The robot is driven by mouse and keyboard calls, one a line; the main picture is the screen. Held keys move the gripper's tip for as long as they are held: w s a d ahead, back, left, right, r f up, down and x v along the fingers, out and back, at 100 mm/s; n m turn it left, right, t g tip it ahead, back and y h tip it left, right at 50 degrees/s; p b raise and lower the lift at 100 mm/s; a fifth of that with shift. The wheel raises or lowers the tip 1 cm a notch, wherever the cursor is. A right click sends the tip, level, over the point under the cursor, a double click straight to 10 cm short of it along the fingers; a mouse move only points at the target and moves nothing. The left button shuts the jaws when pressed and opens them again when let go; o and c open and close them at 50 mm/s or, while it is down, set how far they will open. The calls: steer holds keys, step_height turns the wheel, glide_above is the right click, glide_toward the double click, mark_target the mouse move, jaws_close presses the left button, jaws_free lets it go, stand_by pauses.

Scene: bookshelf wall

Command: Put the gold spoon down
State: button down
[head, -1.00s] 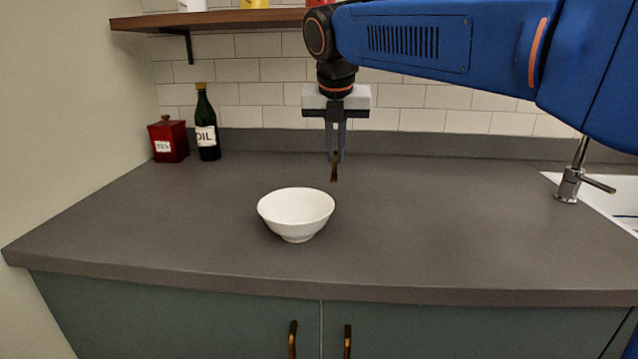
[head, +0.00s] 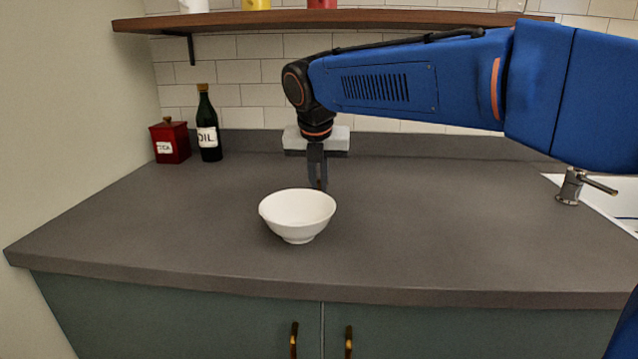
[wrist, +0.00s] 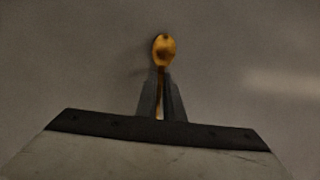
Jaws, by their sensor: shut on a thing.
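The gold spoon (wrist: 164,50) shows in the wrist view, its bowl sticking out past the fingertips and its handle running back between the fingers. My gripper (wrist: 161,92) is shut on it. In the head view my gripper (head: 318,186) points down just behind the white bowl (head: 297,211), low over the grey counter. Only a small dark bit of the spoon shows at the fingertips there. I cannot tell whether the spoon touches the counter.
The grey counter (head: 430,230) is clear to the right and front of the bowl. A red canister (head: 170,143) and an oil bottle (head: 208,125) stand at the back left. A tap (head: 571,186) and sink are at the right. A wooden shelf (head: 230,21) hangs above.

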steer(key=c, duration=2.3)
jaws_free()
steer(key=shift+f, duration=0.15)
steer(key=o, duration=0.4)
steer(key=shift+o, duration=0.2)
